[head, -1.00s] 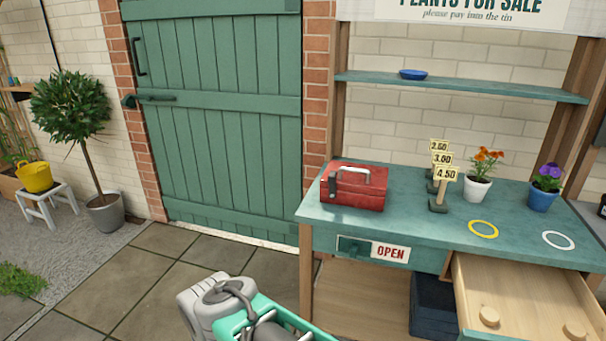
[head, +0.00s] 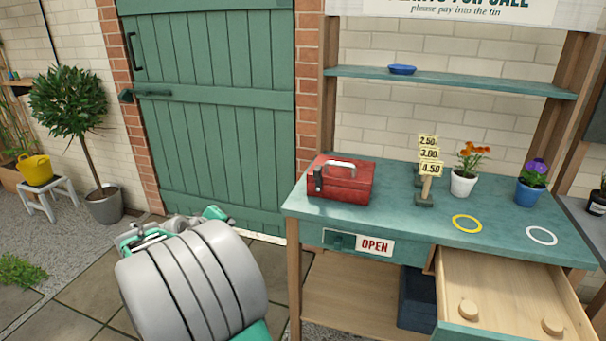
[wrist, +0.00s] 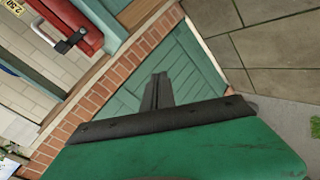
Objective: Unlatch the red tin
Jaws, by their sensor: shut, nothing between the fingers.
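The red tin (head: 345,184) stands shut on the left end of the green bench top in the head view. It has a pale carrying handle on its lid and a dark latch (head: 318,180) at its left end. In the wrist view the tin (wrist: 78,18) shows at the upper left, tilted by the camera's roll, with the latch (wrist: 62,46) on its near face. My gripper (wrist: 158,92) is shut and empty, with the green door behind it and the tin some way off to its left. In the head view my arm hides the gripper.
The bench (head: 400,212) also bears price signs (head: 429,158), an orange-flowered white pot (head: 463,183) and a purple-flowered blue pot (head: 530,192). An open drawer (head: 505,285) juts out at the right. Paving left of the bench is free.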

